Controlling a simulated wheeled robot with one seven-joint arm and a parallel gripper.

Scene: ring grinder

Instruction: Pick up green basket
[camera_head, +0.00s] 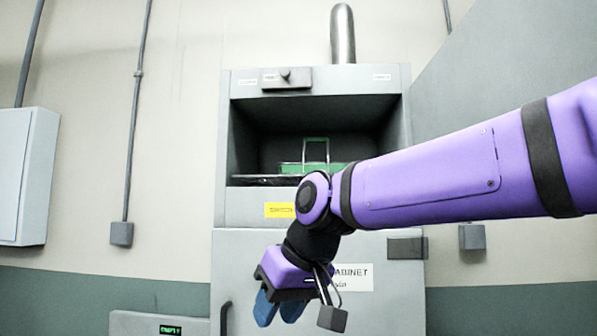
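The green basket (290,168) sits inside the open upper bay of the grey cabinet. Its thin upright handle (316,140) stands above it, and my purple arm hides part of its lower right side. My gripper (278,310) hangs below and in front of the bay, pointing down before the cabinet's lower door. Its two blue fingers appear slightly apart, with nothing visible between them. The gripper is well apart from the basket.
The grey cabinet (245,270) has side walls and a bay sill around the basket. A dark tray (262,180) lies at the bay's front. A wall box (22,175) is at left, and a low unit with a green display (170,329) stands at lower left.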

